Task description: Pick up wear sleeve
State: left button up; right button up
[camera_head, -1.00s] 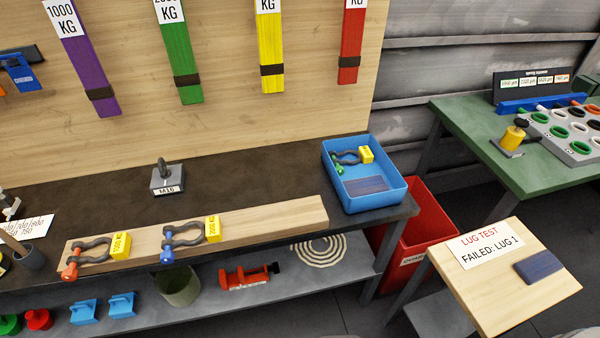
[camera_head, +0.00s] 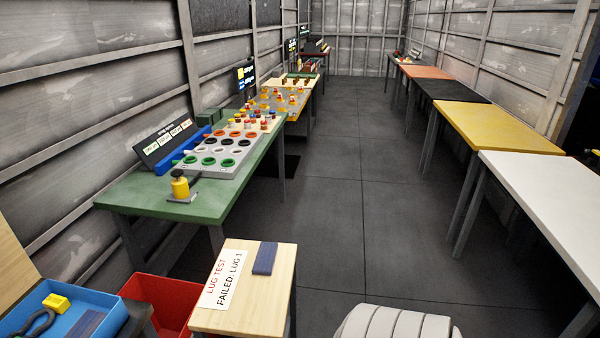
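No part is labelled as a wear sleeve. A flat dark blue piece (camera_head: 265,258), which may be one, lies on the top of a small wooden stand (camera_head: 240,310) beside a card reading "LUG TEST FAILED: LUG 1" (camera_head: 223,279). A similar dark blue piece (camera_head: 84,325) lies in the blue bin (camera_head: 121,307) at the lower left, partly cut off by the frame. Neither of my grippers is in view.
A red bin (camera_head: 158,295) stands between the blue bin and the stand. A green table (camera_head: 143,197) holds a tray of coloured rings (camera_head: 220,155). White (camera_head: 545,185) and yellow (camera_head: 500,128) tables line the right. The aisle floor (camera_head: 335,190) is clear. A white ribbed object (camera_head: 395,322) is at the bottom.

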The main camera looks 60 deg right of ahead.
aim_at(264, 264)
jog(key=z, duration=2.3)
jog(key=k, duration=0.6)
jog(key=z, duration=1.1)
jog(key=i, duration=2.2)
jog(key=u, duration=1.3)
jog(key=i, duration=0.9)
jog(key=u, duration=0.85)
